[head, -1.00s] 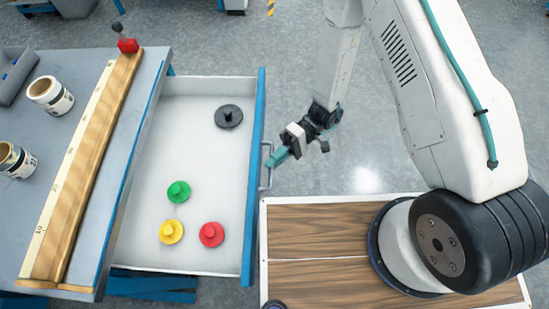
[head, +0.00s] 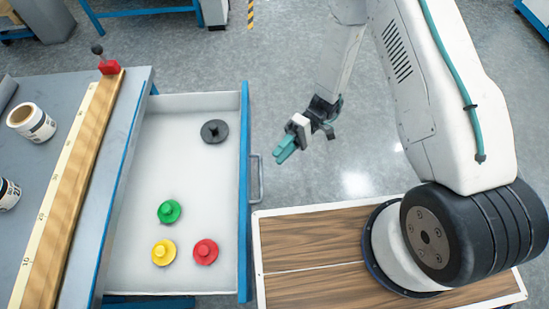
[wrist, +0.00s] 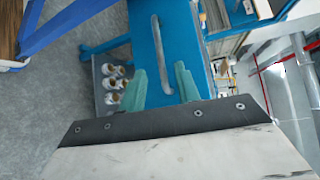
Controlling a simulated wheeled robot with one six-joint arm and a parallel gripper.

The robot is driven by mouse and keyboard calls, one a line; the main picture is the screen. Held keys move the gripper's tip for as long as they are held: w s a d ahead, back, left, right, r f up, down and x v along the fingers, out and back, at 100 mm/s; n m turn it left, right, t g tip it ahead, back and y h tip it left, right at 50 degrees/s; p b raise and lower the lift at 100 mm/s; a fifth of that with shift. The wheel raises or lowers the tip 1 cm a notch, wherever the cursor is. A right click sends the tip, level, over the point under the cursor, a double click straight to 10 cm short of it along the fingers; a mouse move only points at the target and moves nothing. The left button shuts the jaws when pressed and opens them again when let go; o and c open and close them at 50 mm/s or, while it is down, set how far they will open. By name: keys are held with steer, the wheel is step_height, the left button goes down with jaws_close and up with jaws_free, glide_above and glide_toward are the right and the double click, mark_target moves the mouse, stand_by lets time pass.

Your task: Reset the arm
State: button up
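My gripper (head: 302,142) hangs to the right of the open drawer, over the floor, clear of the drawer's handle (head: 256,178). In the wrist view its two teal fingers (wrist: 161,85) stand apart with nothing between them. The handle also shows in the wrist view (wrist: 160,55), beyond the fingers on the blue drawer front. My arm is bent, with its base on the wood-topped platform at the lower right.
The drawer (head: 180,115) holds black (head: 214,131), green (head: 169,211), yellow (head: 163,252) and red (head: 205,251) knobbed discs. The grey workbench (head: 60,200) carries a long wooden ruler bar (head: 75,180) and white cans (head: 31,122). Floor beyond my gripper is clear.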

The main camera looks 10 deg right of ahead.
stand_by(0.6)
steer(key=s+d+r+m+t+h, duration=0.2)
steer(key=s+d+r+t+h, duration=0.2)
steer(key=r, duration=0.8)
steer(key=s+d+r+m+t+h, duration=0.2)
steer(key=s+d+r+t+h, duration=0.2)
steer(key=d+r, duration=0.5)
steer(key=s+d+r+m+t+h, duration=0.2)
steer(key=s+d+r+t+h, duration=0.2)
steer(key=r, duration=1.3)
steer(key=shift+d+r+m, duration=0.25)
steer(key=shift+d+m, duration=0.15)
steer(key=shift+d, duration=1)
